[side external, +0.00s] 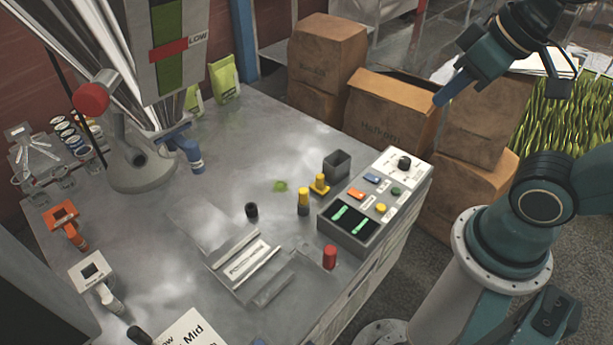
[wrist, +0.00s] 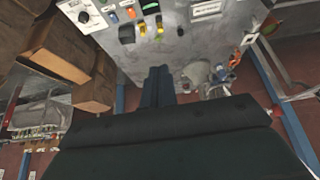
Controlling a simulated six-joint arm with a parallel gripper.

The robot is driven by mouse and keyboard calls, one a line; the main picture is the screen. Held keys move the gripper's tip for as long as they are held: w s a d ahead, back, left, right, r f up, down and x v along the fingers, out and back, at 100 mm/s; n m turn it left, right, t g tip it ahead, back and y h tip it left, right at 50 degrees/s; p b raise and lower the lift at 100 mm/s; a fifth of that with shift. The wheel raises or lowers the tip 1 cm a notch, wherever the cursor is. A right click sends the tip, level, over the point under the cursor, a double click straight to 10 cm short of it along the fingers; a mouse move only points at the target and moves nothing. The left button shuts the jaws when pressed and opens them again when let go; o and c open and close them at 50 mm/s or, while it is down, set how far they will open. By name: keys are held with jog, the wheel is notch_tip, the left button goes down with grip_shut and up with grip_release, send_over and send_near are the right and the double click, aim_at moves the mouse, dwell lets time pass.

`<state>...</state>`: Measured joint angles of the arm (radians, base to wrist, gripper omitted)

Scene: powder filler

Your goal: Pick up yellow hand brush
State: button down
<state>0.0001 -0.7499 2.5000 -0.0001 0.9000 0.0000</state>
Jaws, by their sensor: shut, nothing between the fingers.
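A small yellow piece with a flat base and upright handle, seemingly the yellow hand brush (side external: 319,185), stands on the grey metal table behind the control box in the side view. A yellow-topped cylinder (side external: 303,201) stands just left of it. A yellow piece, probably the brush, also shows near the top of the wrist view (wrist: 127,34). My gripper (side external: 440,98) is high at the upper right of the side view, well apart from the brush, with its blue fingers together and empty. The closed fingers (wrist: 157,74) also show in the wrist view.
The control box (side external: 375,205) stands at the table's right edge, with a dark open bin (side external: 337,164) behind it. A red cylinder (side external: 330,257) and a black one (side external: 251,210) stand nearby. Cardboard boxes (side external: 391,109) are stacked behind. The filler (side external: 142,170) stands at left.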

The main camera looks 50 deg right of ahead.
jog(key=c, duration=2.1)
grip_release()
jog(key=o, duration=1)
jog(key=m+g, duration=0.6)
jog(key=m, duration=1.5)
send_over(320, 176)
notch_tip(320, 176, down, 34)
jog(key=f, duration=0.1)
jog(key=shift+w+f, duration=0.1)
jog(key=shift+f, duration=3.95)
